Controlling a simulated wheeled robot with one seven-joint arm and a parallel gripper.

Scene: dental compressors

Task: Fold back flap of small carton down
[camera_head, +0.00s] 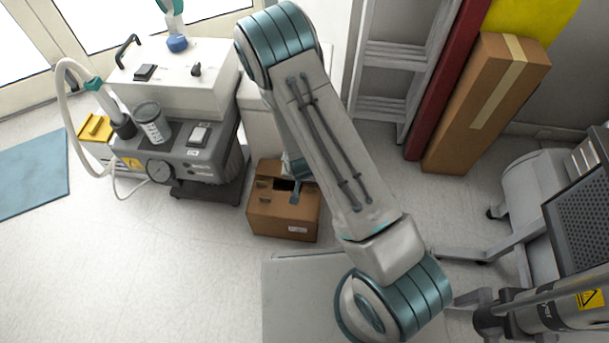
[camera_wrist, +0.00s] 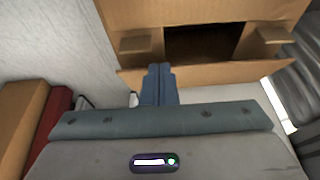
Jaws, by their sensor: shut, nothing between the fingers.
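The small brown carton (camera_head: 283,221) stands on the floor, its top partly open with a dark gap. In the wrist view, a wide flap (camera_wrist: 215,73) runs along the carton's near edge, apparently the back flap. Short side flaps (camera_wrist: 135,44) flank the dark opening, and a broad cardboard panel (camera_wrist: 200,9) is beyond it. My gripper (camera_wrist: 159,71) is shut and empty, its fingertips overlapping the near flap in view; contact cannot be told. In the head view, my arm hides the carton's back right part and most of the gripper.
A grey compressor unit (camera_head: 187,155) stands close left of the carton. A tall carton (camera_head: 488,100), a red panel (camera_head: 447,80) and a ladder (camera_head: 393,60) lean behind at right. Wheeled equipment stands at far right. Floor (camera_head: 190,260) in front left is clear.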

